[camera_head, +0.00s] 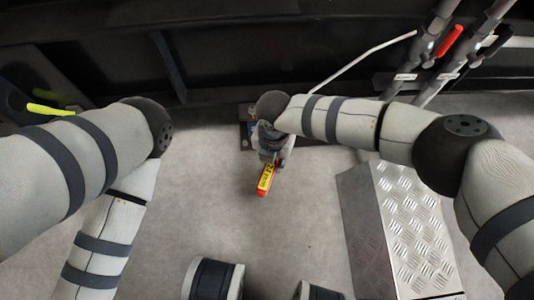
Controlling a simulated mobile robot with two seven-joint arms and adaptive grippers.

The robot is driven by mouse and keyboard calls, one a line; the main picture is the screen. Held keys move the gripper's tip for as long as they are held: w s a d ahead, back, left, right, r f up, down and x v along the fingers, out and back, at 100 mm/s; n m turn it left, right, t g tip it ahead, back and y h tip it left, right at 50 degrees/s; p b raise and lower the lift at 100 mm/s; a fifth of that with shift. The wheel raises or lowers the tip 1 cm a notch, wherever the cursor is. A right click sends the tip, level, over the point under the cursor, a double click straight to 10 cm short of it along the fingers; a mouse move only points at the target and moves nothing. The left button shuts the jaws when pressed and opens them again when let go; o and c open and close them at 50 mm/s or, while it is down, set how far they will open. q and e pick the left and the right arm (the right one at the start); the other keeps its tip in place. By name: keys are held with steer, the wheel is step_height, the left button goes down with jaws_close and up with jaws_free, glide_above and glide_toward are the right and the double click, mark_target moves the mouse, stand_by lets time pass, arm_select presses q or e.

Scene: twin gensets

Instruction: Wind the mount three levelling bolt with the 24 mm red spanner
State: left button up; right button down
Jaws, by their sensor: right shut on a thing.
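My right gripper (273,154) is low over the floor near the middle of the view, shut on the red spanner (264,181). The spanner's red and yellow handle with dark lettering points down from the fingers. Its jaw end is hidden by the gripper. A dark mount plate (245,128) on the floor shows partly behind my right wrist. The levelling bolt is hidden, so I cannot tell whether the spanner touches it. My left arm bends down along the left side, and its gripper is out of view.
A tread-plate step (408,230) stands on the floor at right, under my right arm. Grey pipes (432,45) with a red lever (449,40) rise at upper right. A dark frame (215,60) runs across the back. The grey floor left of the spanner is clear.

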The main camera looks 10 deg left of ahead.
steer(key=shift+d, duration=0.5)
steer(key=shift+d+n+p, duration=0.5)
steer(key=shift+d+n, duration=0.4)
steer(key=shift+d, duration=0.25)
steer(key=shift+w+d+n, duration=0.2)
steer(key=shift+d+n, duration=0.4)
steer(key=shift+d, duration=0.55)
steer(key=shift+w+d+n, duration=0.2)
steer(key=shift+d+n, duration=0.15)
steer(key=shift+d, duration=0.2)
steer(key=shift+w+d+n, duration=0.15)
steer(key=shift+d+n, duration=0.2)
steer(key=shift+d, duration=0.2)
